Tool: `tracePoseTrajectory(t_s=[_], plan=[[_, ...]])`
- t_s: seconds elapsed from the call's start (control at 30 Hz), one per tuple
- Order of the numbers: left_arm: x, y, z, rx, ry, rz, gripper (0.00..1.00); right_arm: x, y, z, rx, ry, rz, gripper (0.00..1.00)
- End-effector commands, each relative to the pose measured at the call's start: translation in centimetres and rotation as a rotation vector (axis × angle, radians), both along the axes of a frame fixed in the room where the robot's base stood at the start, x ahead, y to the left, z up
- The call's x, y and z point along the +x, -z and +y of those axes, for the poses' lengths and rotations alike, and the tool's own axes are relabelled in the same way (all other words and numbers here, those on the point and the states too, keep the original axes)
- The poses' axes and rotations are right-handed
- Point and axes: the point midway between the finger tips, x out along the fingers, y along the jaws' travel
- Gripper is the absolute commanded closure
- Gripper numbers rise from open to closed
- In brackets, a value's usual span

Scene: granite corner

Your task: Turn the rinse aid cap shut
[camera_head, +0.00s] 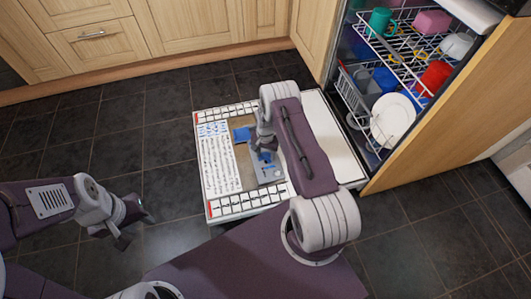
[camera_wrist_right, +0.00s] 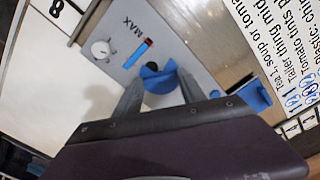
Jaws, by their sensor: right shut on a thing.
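The blue rinse aid cap (camera_wrist_right: 158,78) sits on the grey dispenser panel (camera_wrist_right: 185,35), beside a blue pointer mark (camera_wrist_right: 138,54) and the word MAX. My right gripper (camera_wrist_right: 160,88) is shut on the cap, with one finger on each side. The cap's raised grip is tilted against the mark; its exact seating cannot be told. In the head view the panel (camera_head: 270,176) lies in the open dishwasher door, and my right gripper (camera_head: 262,147) is over it. My left gripper (camera_head: 135,229) hangs empty at the left, away from the door, its fingers apart.
The open door (camera_head: 328,140) lies flat with printed sheets (camera_head: 217,155) on it. Racks of dishes, with a white plate (camera_head: 392,116), are at the upper right. Dark floor tiles (camera_head: 165,165) on the left are clear.

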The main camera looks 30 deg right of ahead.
Motion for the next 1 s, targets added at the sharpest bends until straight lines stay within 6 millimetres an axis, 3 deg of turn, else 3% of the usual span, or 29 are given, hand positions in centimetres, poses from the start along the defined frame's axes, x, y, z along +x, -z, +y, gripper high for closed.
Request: tracePoseTrajectory(t_s=[1.0], plan=[[0.0, -1.6, 0.0, 0.000, 0.000, 0.000, 0.64, 0.0, 0.0, 0.0, 0.000, 0.884, 0.000, 0.93]])
